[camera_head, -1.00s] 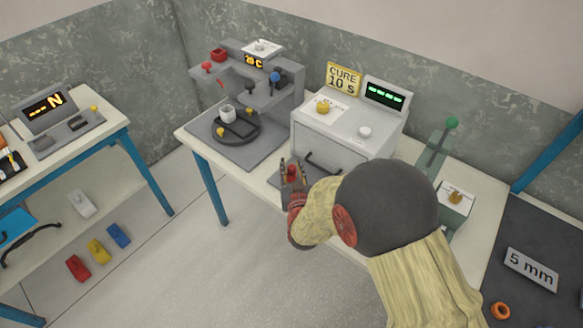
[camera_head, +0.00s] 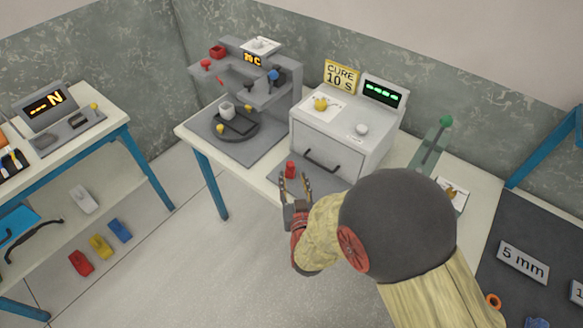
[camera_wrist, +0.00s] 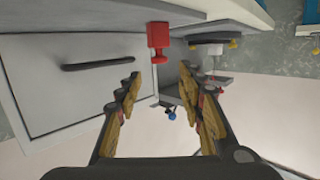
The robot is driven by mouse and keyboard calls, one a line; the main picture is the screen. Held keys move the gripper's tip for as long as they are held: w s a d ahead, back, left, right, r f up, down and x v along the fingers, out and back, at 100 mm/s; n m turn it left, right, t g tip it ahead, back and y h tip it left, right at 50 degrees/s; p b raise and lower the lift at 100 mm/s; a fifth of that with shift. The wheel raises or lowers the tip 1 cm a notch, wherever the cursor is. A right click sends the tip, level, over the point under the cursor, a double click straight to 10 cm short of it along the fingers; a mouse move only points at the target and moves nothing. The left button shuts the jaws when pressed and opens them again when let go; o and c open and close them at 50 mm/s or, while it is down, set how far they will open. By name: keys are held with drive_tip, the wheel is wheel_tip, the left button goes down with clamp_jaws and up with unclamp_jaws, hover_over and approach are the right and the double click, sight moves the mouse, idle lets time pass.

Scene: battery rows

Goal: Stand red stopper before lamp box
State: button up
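The red stopper (camera_head: 290,169) stands on the grey mat (camera_head: 318,184) in front of the lamp box (camera_head: 341,138), the white box with a drawer handle and a green display. In the wrist view the red stopper (camera_wrist: 158,41) shows beyond the fingertips, next to the drawer front of the lamp box (camera_wrist: 60,85). My gripper (camera_head: 295,180) is open, just on the near side of the stopper. In the wrist view its fingers (camera_wrist: 160,80) are spread with nothing between them, and the stopper looks clear of them.
A grey press machine (camera_head: 262,85) with a round turntable stands left of the lamp box. A green lever device (camera_head: 432,150) is on the right. A "CURE 10 S" sign (camera_head: 340,77) stands behind the box. Open floor lies in front of the table.

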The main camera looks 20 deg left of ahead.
drive_tip(key=v, duration=0.3)
drive_tip(key=shift+s, duration=0.15)
drive_tip(key=w+d+r+m+g+h, duration=0.2)
drive_tip(key=d+r+g, duration=0.2)
drive_tip(key=d+r, duration=1)
drive_tip(key=s+d+r+m+g+h, duration=0.1)
drive_tip(key=s+d+r, duration=0.3)
drive_tip(key=s+d, duration=0.5)
drive_tip(key=s+d+r+m+g+h, duration=0.1)
drive_tip(key=s+d+r+g+h, duration=0.2)
drive_tip(key=s+d, duration=0.6)
drive_tip(key=s+g, duration=0.1)
drive_tip(key=s, duration=0.2)
drive_tip(key=shift+s+d+r, duration=0.15)
drive_tip(key=shift+s+r, duration=0.15)
drive_tip(key=shift+r, duration=0.1)
